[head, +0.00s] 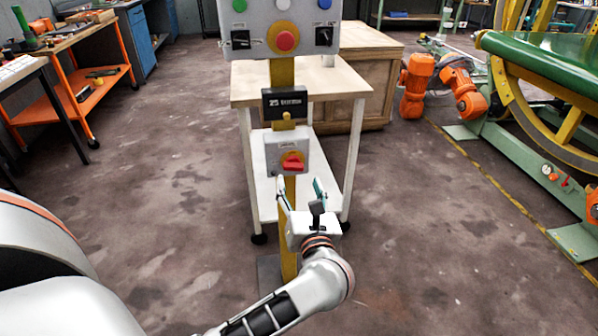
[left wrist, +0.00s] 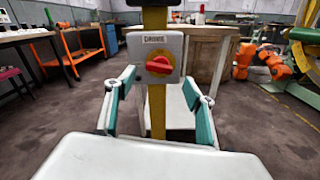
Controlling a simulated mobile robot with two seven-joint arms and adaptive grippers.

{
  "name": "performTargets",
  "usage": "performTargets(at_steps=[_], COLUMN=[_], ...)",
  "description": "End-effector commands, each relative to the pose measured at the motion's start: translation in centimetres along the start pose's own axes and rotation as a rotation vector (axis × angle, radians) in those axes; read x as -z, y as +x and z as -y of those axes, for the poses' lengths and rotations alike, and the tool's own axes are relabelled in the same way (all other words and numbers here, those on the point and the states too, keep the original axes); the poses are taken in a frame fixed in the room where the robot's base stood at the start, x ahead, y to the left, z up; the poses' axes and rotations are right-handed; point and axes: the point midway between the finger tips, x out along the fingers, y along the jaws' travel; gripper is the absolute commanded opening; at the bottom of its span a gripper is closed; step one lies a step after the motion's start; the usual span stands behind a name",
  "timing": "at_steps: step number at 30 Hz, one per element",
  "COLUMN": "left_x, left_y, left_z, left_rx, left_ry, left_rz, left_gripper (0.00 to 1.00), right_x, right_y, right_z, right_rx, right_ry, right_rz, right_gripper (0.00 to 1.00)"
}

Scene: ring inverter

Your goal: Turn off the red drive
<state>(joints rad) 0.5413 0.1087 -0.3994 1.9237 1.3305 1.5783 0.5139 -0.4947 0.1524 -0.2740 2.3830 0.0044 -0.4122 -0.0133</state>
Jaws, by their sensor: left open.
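The red drive switch is a red rotary knob (head: 292,162) on a yellow disc, set on a small light-grey box (head: 272,150) on a yellow post (head: 289,240). In the left wrist view the knob (left wrist: 159,65) lies nearly level, slightly tilted, on the box (left wrist: 140,50). My left gripper (head: 301,190) is open and empty, just below and in front of the box. In the left wrist view its two teal-padded fingers (left wrist: 161,100) stand apart on either side of the post, below the knob. They do not appear to touch it. My right gripper is not in view.
Above is a larger panel (head: 262,30) with a red mushroom button (head: 286,41) and several other controls. A black display (head: 284,103) sits between. A pale table (head: 245,90) stands behind the post.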

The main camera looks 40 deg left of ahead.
Motion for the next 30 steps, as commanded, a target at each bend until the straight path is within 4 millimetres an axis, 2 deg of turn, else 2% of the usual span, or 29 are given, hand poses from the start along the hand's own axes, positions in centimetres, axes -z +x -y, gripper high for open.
performTargets(at_steps=[6, 12, 17, 24, 25, 29, 30], left_x=[-0.1, 0.0, -0.2, -0.2, -0.2, -0.2, -0.2], left_y=[3.5, 6.0, 6.8, 6.9, 6.9, 6.9, 6.9], left_z=[-0.1, -0.1, -0.2, -0.2, -0.1, -0.1, -0.2], left_rx=[-0.003, -0.002, -0.002, -0.002, -0.002, -0.002, -0.002], left_ry=[0.005, 0.006, 0.005, 0.005, 0.005, 0.005, 0.005], left_rz=[0.005, 0.004, 0.005, 0.005, 0.005, 0.005, 0.005], left_gripper=[0.54, 0.54, 0.54, 0.54, 0.52, 0.18, 0.16], right_x=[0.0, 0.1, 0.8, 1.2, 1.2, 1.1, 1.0], right_y=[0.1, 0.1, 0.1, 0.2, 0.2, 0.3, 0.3], right_z=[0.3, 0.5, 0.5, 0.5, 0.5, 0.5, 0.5], right_rx=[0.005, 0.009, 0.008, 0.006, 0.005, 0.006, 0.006], right_ry=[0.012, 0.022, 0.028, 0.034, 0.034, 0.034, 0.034], right_rz=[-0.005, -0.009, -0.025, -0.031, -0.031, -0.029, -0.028], right_gripper=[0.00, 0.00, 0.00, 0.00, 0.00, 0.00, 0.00])
